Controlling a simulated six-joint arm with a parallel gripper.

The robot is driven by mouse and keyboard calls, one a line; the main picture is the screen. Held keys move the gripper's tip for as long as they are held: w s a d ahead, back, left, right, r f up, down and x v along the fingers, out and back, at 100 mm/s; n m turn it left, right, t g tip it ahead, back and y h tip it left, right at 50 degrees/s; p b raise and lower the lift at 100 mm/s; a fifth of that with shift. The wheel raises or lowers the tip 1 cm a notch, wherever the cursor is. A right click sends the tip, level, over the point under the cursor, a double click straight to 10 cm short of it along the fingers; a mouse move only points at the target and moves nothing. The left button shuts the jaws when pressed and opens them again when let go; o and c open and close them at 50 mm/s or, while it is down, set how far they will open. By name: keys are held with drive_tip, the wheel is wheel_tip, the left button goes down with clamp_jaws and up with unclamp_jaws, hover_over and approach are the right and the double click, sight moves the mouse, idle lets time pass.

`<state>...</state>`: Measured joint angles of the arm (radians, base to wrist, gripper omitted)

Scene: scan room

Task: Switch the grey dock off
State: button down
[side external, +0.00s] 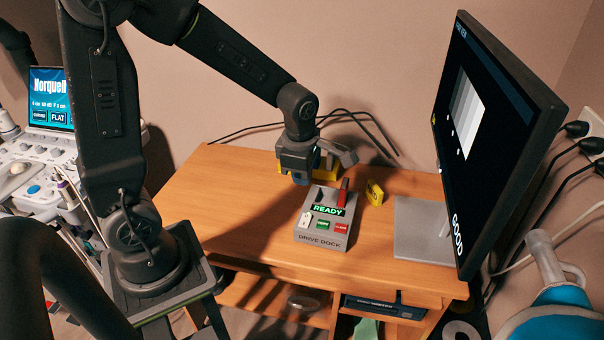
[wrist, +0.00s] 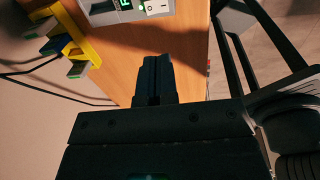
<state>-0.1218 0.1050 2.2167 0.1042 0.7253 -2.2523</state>
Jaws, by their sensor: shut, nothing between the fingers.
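The grey dock (side external: 322,238), labelled DRIVE DOCK, sits on the wooden desk. Its display (side external: 328,210) glows green with READY. A red stick (side external: 343,193) stands upright in its top. Along its front are a white switch (side external: 304,219), a green button (side external: 323,224) and a red button (side external: 341,228). My gripper (side external: 300,180) is shut and empty, above and behind the dock's left back corner. In the wrist view my fingers (wrist: 152,68) point toward the dock (wrist: 105,14), cut off by the top edge, with the white switch (wrist: 157,6) partly showing. The fingers touch nothing there.
A yellow rack (wrist: 78,38) with several sticks stands behind the dock, partly hidden by my gripper in the side view. A small yellow item (side external: 374,193) lies right of the dock. A monitor (side external: 490,140) stands further right. The desk (side external: 215,195) is clear on the left.

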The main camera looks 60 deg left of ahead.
sight(306, 217)
drive_tip(key=shift+w+a+r, duration=0.1)
drive_tip(key=shift+w+a, duration=0.4)
drive_tip(key=shift+w, duration=0.1)
drive_tip(key=f, duration=0.4)
drive_tip(key=w+f, duration=0.1)
drive_tip(key=f, duration=0.4)
drive_tip(key=a+f, duration=0.1)
drive_tip(key=f, duration=0.4)
drive_tip(key=shift+w+a, duration=0.1)
drive_tip(key=shift+w, duration=0.05)
drive_tip(key=shift+f, duration=0.25)
